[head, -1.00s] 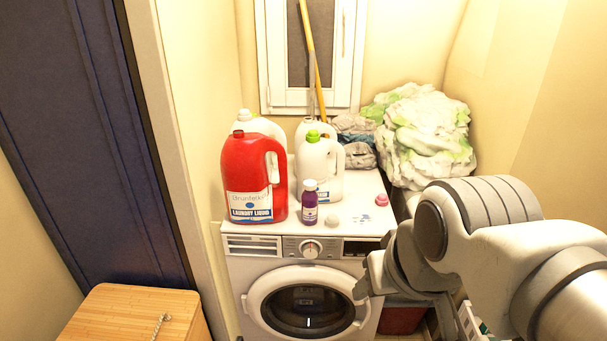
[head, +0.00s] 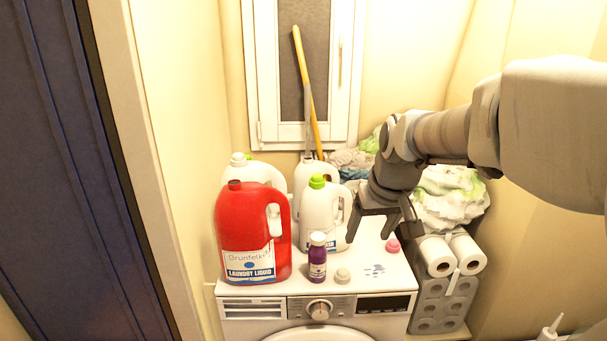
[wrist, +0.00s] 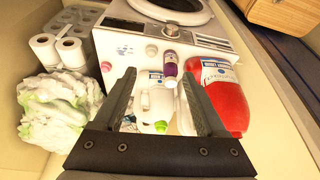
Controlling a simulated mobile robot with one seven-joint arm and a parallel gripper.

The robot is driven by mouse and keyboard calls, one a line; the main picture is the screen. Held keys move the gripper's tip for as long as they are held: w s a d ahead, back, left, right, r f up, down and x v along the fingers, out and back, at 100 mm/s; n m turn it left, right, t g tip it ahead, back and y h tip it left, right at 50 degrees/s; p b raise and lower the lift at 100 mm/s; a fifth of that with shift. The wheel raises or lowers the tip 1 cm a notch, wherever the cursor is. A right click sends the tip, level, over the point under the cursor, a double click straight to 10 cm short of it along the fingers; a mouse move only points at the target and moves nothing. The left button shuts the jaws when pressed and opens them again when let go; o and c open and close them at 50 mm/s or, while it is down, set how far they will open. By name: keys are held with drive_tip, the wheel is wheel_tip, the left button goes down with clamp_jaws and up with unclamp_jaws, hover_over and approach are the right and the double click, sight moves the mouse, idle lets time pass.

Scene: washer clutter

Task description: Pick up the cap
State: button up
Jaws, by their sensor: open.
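Two loose caps lie on the white washer top (head: 362,312). A pink cap (head: 392,245) is near the right edge, and a whitish cap (head: 342,275) is nearer the front, beside a small purple bottle (head: 317,258). In the wrist view the pink cap (wrist: 106,67) is left of the fingers and the whitish cap (wrist: 151,50) is beyond the fingertips. My gripper (head: 383,232) is open and empty, pointing down above the right part of the washer, apart from both caps. Its two fingers (wrist: 158,76) frame the white jug (wrist: 158,102) in the wrist view.
A red laundry jug (head: 248,230), a white jug with a green lid (head: 318,222) and other white jugs crowd the left and back of the washer.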

drive_tip(key=w+f, duration=0.4)
drive_tip(key=w, duration=0.3)
drive_tip(key=n+g, duration=0.1)
approach(344, 272)
drive_tip(key=p+x, duration=0.1)
drive_tip(key=x, duration=0.3)
drive_tip(key=shift+w+a+f, duration=0.15)
drive_tip(key=shift+w+f, duration=0.1)
drive_tip(key=shift+f, duration=0.1)
drive_tip(key=shift+p+x, duration=0.55)
drive_tip(key=shift+x, duration=2.1)
drive_tip(key=shift+s, duration=0.1)
drive_tip(key=shift+c, duration=0.3)
drive_tip(key=c, duration=1)
drive_tip(key=shift+r, duration=0.1)
